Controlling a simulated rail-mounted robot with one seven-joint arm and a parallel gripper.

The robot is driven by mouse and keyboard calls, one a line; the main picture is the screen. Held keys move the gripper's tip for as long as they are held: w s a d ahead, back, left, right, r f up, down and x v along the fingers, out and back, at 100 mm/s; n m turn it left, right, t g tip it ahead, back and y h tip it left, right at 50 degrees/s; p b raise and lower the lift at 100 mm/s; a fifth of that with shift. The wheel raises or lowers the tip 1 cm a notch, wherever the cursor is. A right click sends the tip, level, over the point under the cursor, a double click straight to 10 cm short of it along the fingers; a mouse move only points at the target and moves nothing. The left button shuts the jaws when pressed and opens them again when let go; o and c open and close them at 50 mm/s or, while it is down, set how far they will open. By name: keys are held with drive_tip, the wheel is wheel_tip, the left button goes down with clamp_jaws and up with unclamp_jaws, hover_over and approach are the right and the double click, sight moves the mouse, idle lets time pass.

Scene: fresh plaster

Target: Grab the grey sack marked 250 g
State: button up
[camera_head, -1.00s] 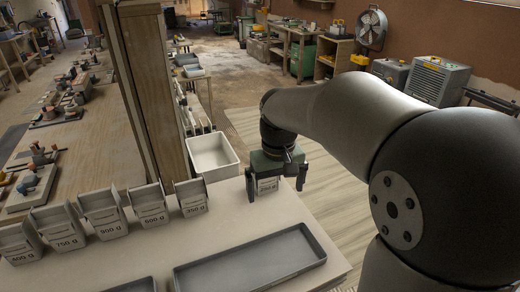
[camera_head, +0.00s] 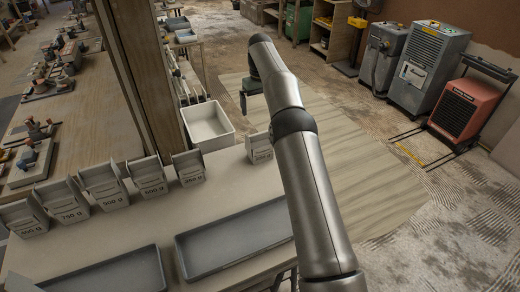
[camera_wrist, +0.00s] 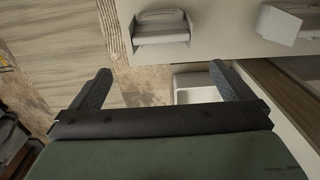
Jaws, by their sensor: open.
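The small grey sack (camera_head: 259,148) stands upright alone near the table's far right edge, partly behind my arm; its label is too small to read surely here. A grey sack (camera_wrist: 162,28), likely the same one, shows at the top of the wrist view. My gripper (camera_head: 243,104) is beyond the table edge, above and apart from the sack. In the wrist view my gripper (camera_wrist: 161,72) has its fingers wide apart with nothing between them.
Several similar labelled sacks (camera_head: 105,186) stand in a row at left on the pale table (camera_head: 170,225). Two grey trays lie in front, one (camera_head: 235,240) near my arm. A white bin (camera_head: 208,126) and a wooden post (camera_head: 150,75) stand behind the table.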

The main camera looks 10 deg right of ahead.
sight(260, 133)
wheel_tip(260, 133, down, 10)
drive_tip(key=shift+r+p, duration=0.15)
drive_tip(key=shift+p, duration=0.3)
drive_tip(key=shift+s+f+p, duration=0.2)
drive_tip(key=shift+f+p, duration=0.75)
drive_tip(key=shift+f, duration=1.7)
drive_tip(key=c, duration=0.9)
drive_tip(key=shift+c, duration=0.3)
drive_tip(key=shift+r, duration=0.2)
